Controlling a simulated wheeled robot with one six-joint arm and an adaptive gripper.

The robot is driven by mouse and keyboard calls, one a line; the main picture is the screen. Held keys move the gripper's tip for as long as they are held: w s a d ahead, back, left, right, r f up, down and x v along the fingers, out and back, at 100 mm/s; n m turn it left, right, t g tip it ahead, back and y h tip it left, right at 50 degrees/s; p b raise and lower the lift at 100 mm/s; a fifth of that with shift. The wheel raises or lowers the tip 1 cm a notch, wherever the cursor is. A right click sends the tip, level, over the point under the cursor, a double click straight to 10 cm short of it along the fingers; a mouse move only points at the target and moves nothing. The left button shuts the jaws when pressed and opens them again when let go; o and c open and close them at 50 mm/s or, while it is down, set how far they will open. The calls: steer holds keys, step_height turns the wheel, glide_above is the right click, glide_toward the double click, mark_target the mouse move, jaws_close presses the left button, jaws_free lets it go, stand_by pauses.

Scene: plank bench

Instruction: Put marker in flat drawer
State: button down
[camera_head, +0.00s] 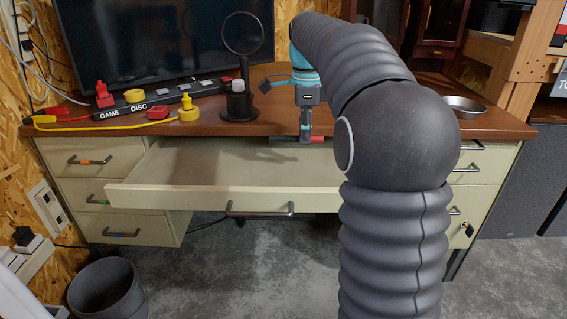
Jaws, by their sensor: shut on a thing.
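The flat drawer (140,194) is the wide, shallow cream drawer in the middle of the desk. It is pulled out, and the part of its inside that shows looks empty. My gripper (304,137) points down near the desk's front edge, over the back of the open drawer in the picture. It is shut on the marker (283,139), a thin red and dark stick held level across the jaws. The marker's height above the drawer floor is hard to tell. My arm hides the drawer's right part.
The brown desktop (350,124) carries a black stand with a ring (241,106), a black strip with red and yellow pieces (150,100), and a metal bowl (463,106) at right. Side drawers (88,158) are shut. A dark bin (108,290) stands at lower left.

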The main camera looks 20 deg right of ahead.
glide_above(285, 169)
step_height(285, 169, down, 3)
steer(key=shift+b, duration=0.35)
steer(key=shift+d+f+b, duration=0.1)
steer(key=shift+f+b, duration=0.35)
steer(key=shift+f, duration=1.45)
steer(key=shift+f, duration=0.1)
steer(key=c, duration=1.1)
jaws_free()
